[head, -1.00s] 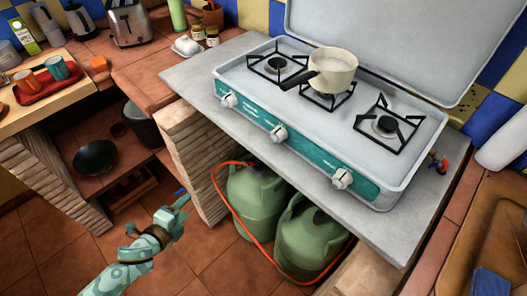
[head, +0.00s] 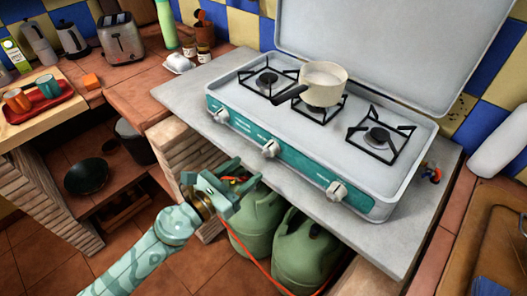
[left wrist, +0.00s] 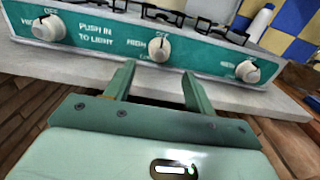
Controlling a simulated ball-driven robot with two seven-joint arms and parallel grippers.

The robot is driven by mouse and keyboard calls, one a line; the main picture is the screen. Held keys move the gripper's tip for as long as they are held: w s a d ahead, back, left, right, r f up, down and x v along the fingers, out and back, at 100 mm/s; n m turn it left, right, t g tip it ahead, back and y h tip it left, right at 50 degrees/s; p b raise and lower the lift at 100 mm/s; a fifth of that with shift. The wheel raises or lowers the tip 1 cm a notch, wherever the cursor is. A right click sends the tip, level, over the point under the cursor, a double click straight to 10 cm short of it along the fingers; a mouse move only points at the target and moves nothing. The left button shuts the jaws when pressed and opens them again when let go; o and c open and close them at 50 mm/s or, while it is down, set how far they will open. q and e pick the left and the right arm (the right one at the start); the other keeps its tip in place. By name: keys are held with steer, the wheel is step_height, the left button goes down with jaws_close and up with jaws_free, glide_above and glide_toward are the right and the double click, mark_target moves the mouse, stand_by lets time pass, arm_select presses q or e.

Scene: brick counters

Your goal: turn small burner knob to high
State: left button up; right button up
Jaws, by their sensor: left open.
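A camping stove with a teal front panel (head: 300,170) carries three white knobs: left (head: 222,116), middle (head: 269,148) and right (head: 337,191). In the left wrist view, the left knob (left wrist: 48,28) and middle knob (left wrist: 159,47) have dark marks pointing roughly up, near OFF labels. The right knob (left wrist: 248,71) also shows there. I cannot tell which knob serves the small burner. My left gripper (head: 232,178) is open and empty, in front of and below the panel. In the wrist view its fingers (left wrist: 158,72) point toward the middle knob, apart from it. My right gripper is not in view.
A cream saucepan (head: 325,86) stands on the middle burner; the left burner (head: 268,78) and right burner (head: 378,137) are bare. The grey slab (head: 185,98) juts out below the panel. Green gas bottles (head: 256,215) with an orange hose stand underneath.

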mark_target(264, 155)
arm_select(q)
steer(key=x, duration=0.7)
steer(key=shift+w+d+f, duration=0.1)
steer(key=shift+w+d, duration=0.1)
steer(key=shift+c, duration=0.3)
steer(key=c, duration=0.9)
